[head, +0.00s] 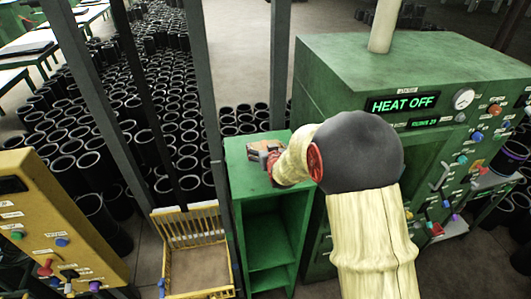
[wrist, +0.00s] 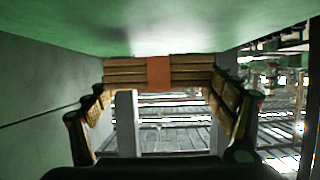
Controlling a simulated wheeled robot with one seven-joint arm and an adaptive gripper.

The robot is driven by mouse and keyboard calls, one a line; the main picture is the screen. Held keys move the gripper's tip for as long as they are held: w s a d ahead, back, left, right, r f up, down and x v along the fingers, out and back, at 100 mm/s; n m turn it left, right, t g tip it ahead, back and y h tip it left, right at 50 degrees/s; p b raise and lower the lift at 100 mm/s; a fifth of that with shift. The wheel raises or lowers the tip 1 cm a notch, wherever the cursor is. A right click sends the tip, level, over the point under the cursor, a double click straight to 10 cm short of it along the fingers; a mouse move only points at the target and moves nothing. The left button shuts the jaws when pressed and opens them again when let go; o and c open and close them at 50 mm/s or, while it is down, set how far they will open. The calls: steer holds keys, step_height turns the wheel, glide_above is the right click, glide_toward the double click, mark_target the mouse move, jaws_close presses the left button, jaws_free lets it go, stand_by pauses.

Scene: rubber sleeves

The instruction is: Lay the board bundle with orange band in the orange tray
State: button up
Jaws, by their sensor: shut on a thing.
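The board bundle (wrist: 126,72) is a stack of brown boards with an orange band around its middle, seen in the wrist view between the tips of my gripper (wrist: 162,90). My gripper is shut on the bundle, one finger at each end. In the head view the bundle (head: 262,147) is at the top of the green cabinet, with my gripper (head: 275,161) beside it; whether it touches the cabinet top I cannot tell. A yellow-orange slatted tray (head: 198,218) with a brown floor stands low, left of the cabinet.
The open-fronted green cabinet (head: 247,200) stands against a green control machine (head: 345,75) marked HEAT OFF. A yellow control panel (head: 60,225) is at left. Grey posts (head: 208,95) rise behind the tray. Many black sleeves (head: 165,125) cover the floor behind.

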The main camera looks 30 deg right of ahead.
steer(key=shift+f, duration=1.45)
steer(key=shift+f, duration=0.2)
steer(key=o, duration=1.2)
steer(key=shift+r, duration=0.2)
